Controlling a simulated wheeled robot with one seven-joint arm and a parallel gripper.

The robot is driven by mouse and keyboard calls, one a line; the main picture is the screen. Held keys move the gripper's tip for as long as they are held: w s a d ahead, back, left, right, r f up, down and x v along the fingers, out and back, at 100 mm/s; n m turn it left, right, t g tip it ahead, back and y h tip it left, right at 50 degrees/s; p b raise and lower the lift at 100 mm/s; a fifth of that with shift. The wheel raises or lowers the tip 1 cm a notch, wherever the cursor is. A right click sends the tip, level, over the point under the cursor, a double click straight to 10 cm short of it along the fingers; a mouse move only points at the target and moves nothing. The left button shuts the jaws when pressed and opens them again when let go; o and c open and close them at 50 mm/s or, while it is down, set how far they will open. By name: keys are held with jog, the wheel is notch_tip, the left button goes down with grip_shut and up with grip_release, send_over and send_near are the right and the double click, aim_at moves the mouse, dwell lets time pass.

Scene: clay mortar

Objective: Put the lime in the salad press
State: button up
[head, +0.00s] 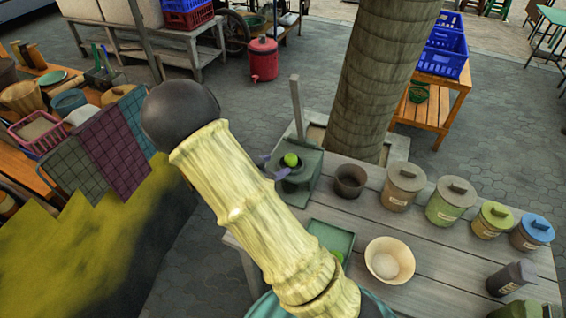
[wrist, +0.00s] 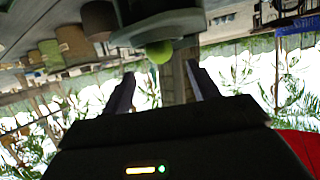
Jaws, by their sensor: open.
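The green lime (head: 291,160) is at the top of the grey-green salad press (head: 297,186), over its dark round opening, at the table's far left corner. The press has an upright lever. My gripper (head: 271,166) is open just left of the lime, its purple fingers apart from each other. In the upside-down wrist view the lime (wrist: 159,51) is against the press (wrist: 165,27), beyond the open fingertips (wrist: 160,72) and not gripped. I cannot tell how deep the lime sits.
On the table, a brown pot (head: 350,181), a lidded jar (head: 403,186) and several others stand right of the press. A green tray (head: 330,236) holding something green, partly hidden, and a cream bowl (head: 389,261) are nearer. A tree trunk (head: 381,80) rises behind.

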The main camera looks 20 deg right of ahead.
jog(key=v, duration=0.5)
jog(key=shift+a, duration=0.15)
jog(key=shift+r, duration=0.1)
jog(key=a+r+n+t+y, duration=0.2)
jog(key=a+r+n+y, duration=0.15)
jog(key=n+y, duration=0.5)
jog(key=s+d+n+g+y, duration=0.1)
jog(key=s+n+g+y, duration=0.1)
jog(key=s, duration=0.5)
jog(key=s+d+r+n+g+y, duration=0.1)
jog(key=s+d+n+g, duration=0.1)
jog(key=s, duration=0.6)
jog(key=shift+d+g+y, duration=0.25)
jog(key=shift+g+y, duration=0.1)
jog(key=shift+g, duration=0.45)
